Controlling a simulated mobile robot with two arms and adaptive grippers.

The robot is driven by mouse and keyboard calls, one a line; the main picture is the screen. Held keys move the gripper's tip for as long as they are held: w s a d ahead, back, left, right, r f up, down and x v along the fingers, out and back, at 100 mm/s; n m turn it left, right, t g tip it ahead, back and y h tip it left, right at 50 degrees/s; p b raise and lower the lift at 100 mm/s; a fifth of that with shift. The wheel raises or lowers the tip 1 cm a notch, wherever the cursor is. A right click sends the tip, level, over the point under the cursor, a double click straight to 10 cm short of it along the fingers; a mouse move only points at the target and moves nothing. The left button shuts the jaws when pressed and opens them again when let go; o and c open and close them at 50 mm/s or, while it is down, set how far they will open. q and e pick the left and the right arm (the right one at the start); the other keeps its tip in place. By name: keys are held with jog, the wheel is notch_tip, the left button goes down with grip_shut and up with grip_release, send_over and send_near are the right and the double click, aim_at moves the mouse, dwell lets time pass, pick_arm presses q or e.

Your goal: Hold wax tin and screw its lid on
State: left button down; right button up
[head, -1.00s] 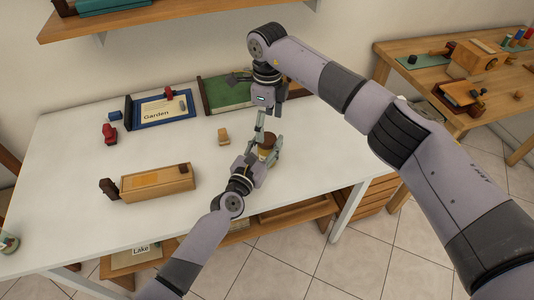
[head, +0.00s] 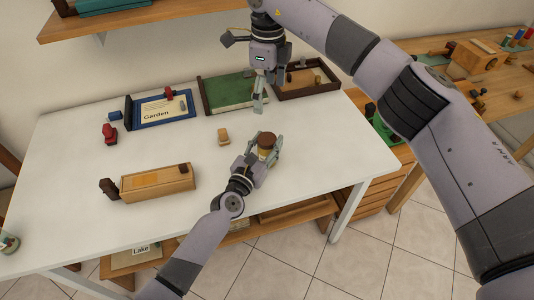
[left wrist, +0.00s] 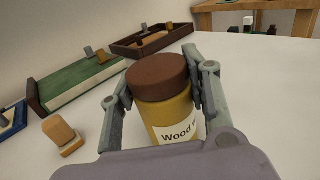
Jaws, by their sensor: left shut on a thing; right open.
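The wax tin (head: 264,153) is an amber jar upright on or just above the white table; in the left wrist view (left wrist: 172,122) its white label starts with "Wood". The brown lid (head: 267,138) sits level on the tin's top, with no clear gap; it also shows in the left wrist view (left wrist: 158,76). Whether its thread is tight I cannot tell. My left gripper (head: 266,149) is shut around the tin, one finger on each side. My right gripper (head: 262,100) is open and empty, above and behind the tin, apart from the lid.
A small wooden block (head: 223,136) stands left of the tin. A green board (head: 230,93) and a brown tray (head: 307,91) lie behind. A wooden box (head: 157,184) and the blue "Garden" frame (head: 162,109) are at left. The table (head: 320,140) is clear right of the tin.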

notch_tip(320, 180, up, 2)
jog(key=shift+r, duration=0.1)
pick_arm(q)
jog(key=c, duration=0.8)
grip_release()
jog(key=v, duration=1.2)
jog(key=shift+a, duration=0.1)
